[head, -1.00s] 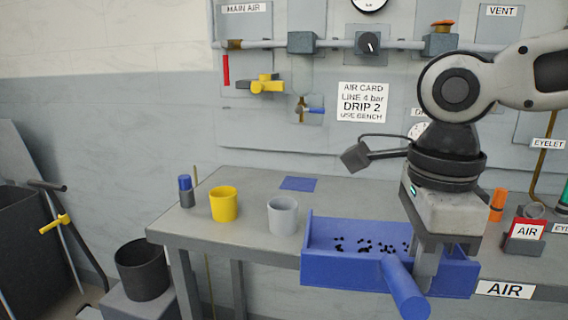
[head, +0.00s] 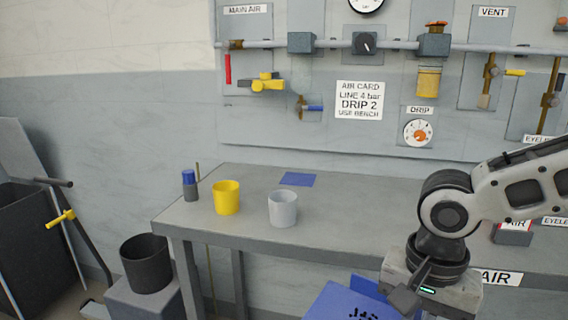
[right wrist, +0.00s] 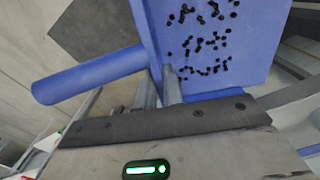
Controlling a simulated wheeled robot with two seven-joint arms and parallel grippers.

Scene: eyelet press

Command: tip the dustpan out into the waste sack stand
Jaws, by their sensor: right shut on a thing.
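The blue dustpan (head: 345,302) is at the bottom edge of the head view, partly cut off, in front of the bench. My right gripper (right wrist: 172,88) is shut on the dustpan near its wall and handle. In the right wrist view the dustpan (right wrist: 205,75) shows its round blue handle to the left and several small black bits (right wrist: 205,42) on its floor. A dark grey, open container with a yellow-handled frame (head: 30,240) stands at the far left of the head view; it may be the waste sack stand. My left gripper is not in view.
The bench (head: 330,230) holds a yellow cup (head: 227,198), a grey cup (head: 283,209), a blue-capped bottle (head: 190,187) and a blue sheet (head: 298,179). A black bucket (head: 147,264) stands on a grey block left of the bench. A valve panel is behind.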

